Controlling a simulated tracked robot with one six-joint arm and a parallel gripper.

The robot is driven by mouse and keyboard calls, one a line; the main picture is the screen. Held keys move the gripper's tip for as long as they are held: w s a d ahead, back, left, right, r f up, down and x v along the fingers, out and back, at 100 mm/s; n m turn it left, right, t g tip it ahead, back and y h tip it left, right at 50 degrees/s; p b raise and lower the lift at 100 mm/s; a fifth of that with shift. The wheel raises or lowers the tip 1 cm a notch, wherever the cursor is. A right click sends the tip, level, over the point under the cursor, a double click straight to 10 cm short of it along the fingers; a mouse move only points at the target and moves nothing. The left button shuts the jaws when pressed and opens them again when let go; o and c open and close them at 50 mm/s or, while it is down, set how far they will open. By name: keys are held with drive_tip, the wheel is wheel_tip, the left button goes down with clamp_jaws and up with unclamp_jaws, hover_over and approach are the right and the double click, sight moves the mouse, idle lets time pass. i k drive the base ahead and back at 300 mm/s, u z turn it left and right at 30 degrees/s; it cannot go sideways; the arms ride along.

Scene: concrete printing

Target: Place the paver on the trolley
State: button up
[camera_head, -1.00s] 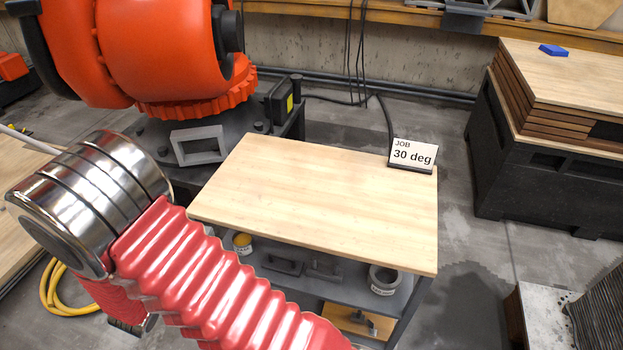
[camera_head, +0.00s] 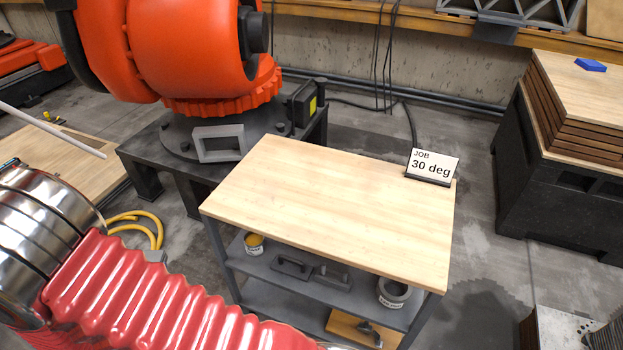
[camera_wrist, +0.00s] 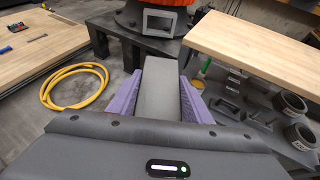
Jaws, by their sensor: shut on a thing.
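My gripper (camera_wrist: 159,98) shows in the wrist view with purple pads on both sides of a grey block, the paver (camera_wrist: 158,80). It is shut on the paver, which points away from the camera. The gripper is hidden in the head view. The trolley (camera_head: 330,205) has a bare pale wooden top and grey shelves below; its top also shows at the upper right of the wrist view (camera_wrist: 255,48). The paver is left of the trolley in the wrist view and apart from its top in the picture.
A "JOB 30 deg" sign (camera_head: 432,167) stands at the trolley top's back right corner. An orange robot (camera_head: 165,55) stands behind on a dark base, with a hollow grey frame (camera_head: 218,143). A yellow hose (camera_wrist: 75,88) lies on the floor. The shelves hold tins and tools.

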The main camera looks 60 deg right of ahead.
sight(301, 197)
drive_tip(key=z, duration=0.05)
drive_tip(key=k, duration=0.65)
drive_tip(key=u, duration=0.35)
drive_tip(key=i, duration=1.65)
drive_tip(key=z, duration=0.35)
